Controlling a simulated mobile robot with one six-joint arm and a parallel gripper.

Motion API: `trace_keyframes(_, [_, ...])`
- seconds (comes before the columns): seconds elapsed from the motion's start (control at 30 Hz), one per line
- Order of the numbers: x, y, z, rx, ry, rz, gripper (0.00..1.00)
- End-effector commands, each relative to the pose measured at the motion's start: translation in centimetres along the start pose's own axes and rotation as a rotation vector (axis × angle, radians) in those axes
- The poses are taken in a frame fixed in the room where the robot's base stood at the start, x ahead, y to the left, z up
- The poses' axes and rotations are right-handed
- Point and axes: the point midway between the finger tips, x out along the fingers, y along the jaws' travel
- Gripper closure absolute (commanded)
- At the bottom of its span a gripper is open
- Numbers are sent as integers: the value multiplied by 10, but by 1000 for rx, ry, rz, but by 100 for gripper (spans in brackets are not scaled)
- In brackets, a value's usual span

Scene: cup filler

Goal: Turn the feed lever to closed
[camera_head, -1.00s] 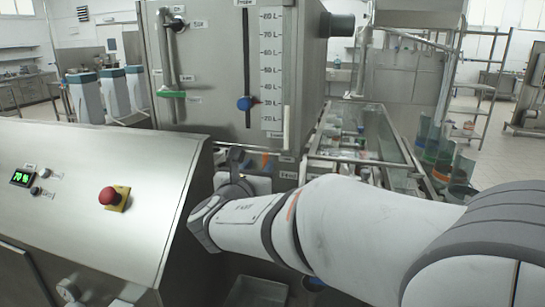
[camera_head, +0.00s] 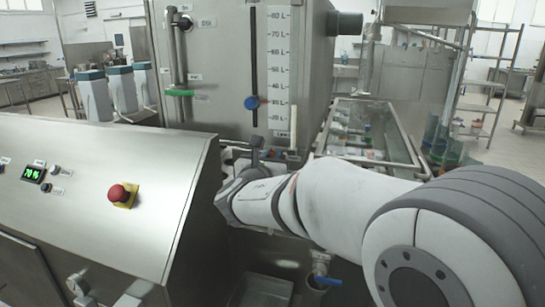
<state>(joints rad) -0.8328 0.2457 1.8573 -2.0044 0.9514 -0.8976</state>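No feed lever can be made out with certainty. My arm reaches in from the right to the foot of the tank. My gripper (camera_head: 256,152) shows as a dark upright shape in front of the tank's lower edge. Its fingers are too small and partly hidden to tell open from shut. A blue-handled valve (camera_head: 327,281) sits below my arm.
A steel control console (camera_head: 90,190) with a red stop button (camera_head: 123,195) and a lit display (camera_head: 33,174) fills the left. A glass-topped trough (camera_head: 370,135) lies behind my arm. A grey bin (camera_head: 262,291) is below.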

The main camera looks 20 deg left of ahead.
Motion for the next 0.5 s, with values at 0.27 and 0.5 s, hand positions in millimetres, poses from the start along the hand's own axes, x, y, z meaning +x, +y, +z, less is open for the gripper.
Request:
trace_keyframes(0.27, [0, 0, 0, 0, 0, -1, 100])
trace_keyframes(0.5, [0, 0, 0, 0, 0, -1, 100])
